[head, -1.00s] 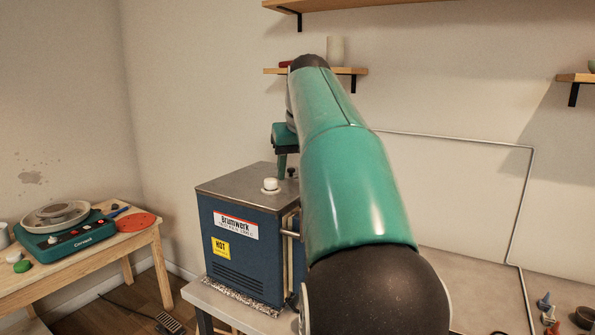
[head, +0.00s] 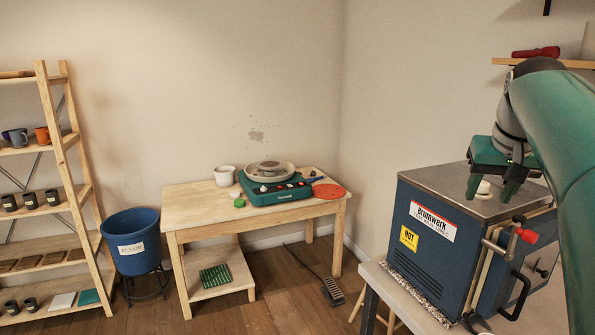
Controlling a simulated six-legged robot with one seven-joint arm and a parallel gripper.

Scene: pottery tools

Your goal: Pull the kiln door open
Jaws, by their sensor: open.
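The blue kiln (head: 420,262) with a grey metal top stands at the right in the head view. Its door (head: 520,268) is on the right side, seen at a steep angle. The door carries a black handle (head: 521,296) and a latch with a red knob (head: 527,236). A pale strip shows between body and door; I cannot tell whether the door is slightly ajar. My gripper (head: 493,188) points down over or behind the kiln top, open, its two fingers apart. It does not touch the handle. A white knob (head: 483,187) on the top shows between the fingers.
The kiln stands on a light-topped table (head: 402,302). A wooden table (head: 205,199) with a green pottery wheel (head: 280,192) stands at the middle. A blue bucket (head: 131,243) and wooden rack (head: 50,208) are at left. A pedal (head: 333,291) lies on the floor.

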